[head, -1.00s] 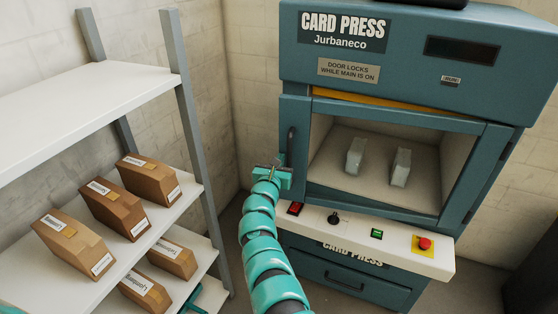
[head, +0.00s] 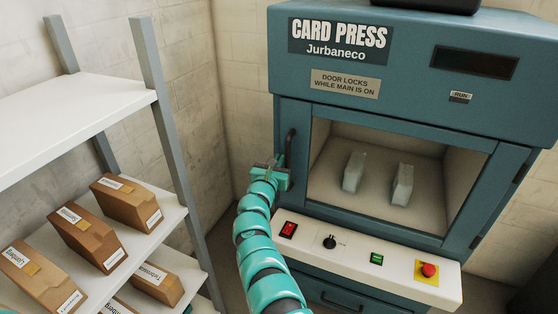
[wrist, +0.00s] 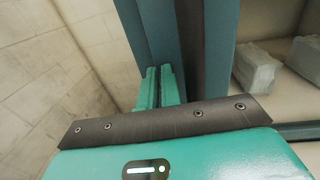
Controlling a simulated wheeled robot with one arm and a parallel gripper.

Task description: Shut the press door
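The teal card press (head: 400,110) stands at the right in the head view. Its windowed door (head: 315,160), with a dark vertical handle (head: 290,148) near its left edge, looks flush with the press front, and no gap shows around it. Two pale blocks (head: 353,172) (head: 403,184) show behind the window. My gripper (head: 272,166) is at the door's left edge, just left of the handle's lower end. In the wrist view its green fingers (wrist: 160,88) are together with nothing between them, close against the teal front; whether they touch it I cannot tell.
A white ledge (head: 390,275) below the door carries a red switch (head: 288,229), a black knob (head: 330,242), a green button (head: 377,259) and a red stop button (head: 428,269). A shelf rack (head: 75,120) with several brown boxes (head: 85,236) stands at the left.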

